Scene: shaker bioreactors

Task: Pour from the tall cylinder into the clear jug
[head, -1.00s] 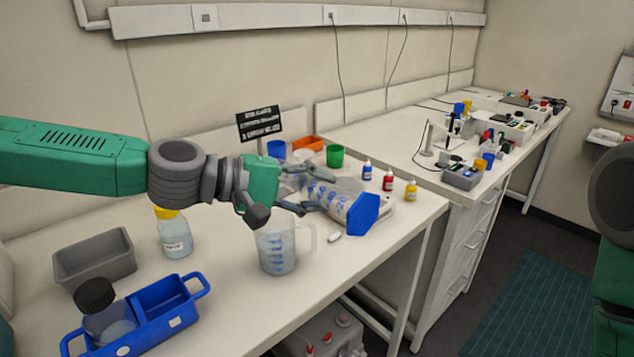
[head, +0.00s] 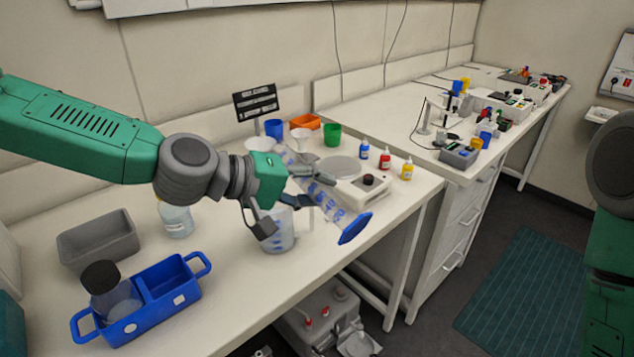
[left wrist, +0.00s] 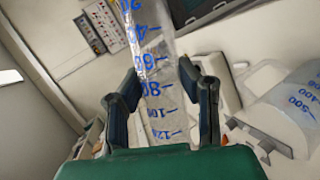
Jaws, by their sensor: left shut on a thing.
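The tall clear cylinder (head: 328,201) with blue marks and a blue base is tilted in the air, its base low at the right and its other end up at the left. My left gripper (head: 298,190) is shut around its body; in the left wrist view the fingers (left wrist: 160,88) flank the marked wall (left wrist: 152,60). The clear jug (head: 281,236) stands upright on the bench below the gripper, partly hidden by a finger. It also shows at the right of the left wrist view (left wrist: 292,108). I cannot tell the liquid level in the cylinder. My right gripper is out of view.
A blue carrier (head: 160,283) with a dark-capped bottle, a grey bin (head: 98,240) and a clear bottle (head: 177,222) stand at the left. A white balance-like device (head: 365,190) and several small dropper bottles (head: 385,158) are behind the cylinder. The front bench edge is clear.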

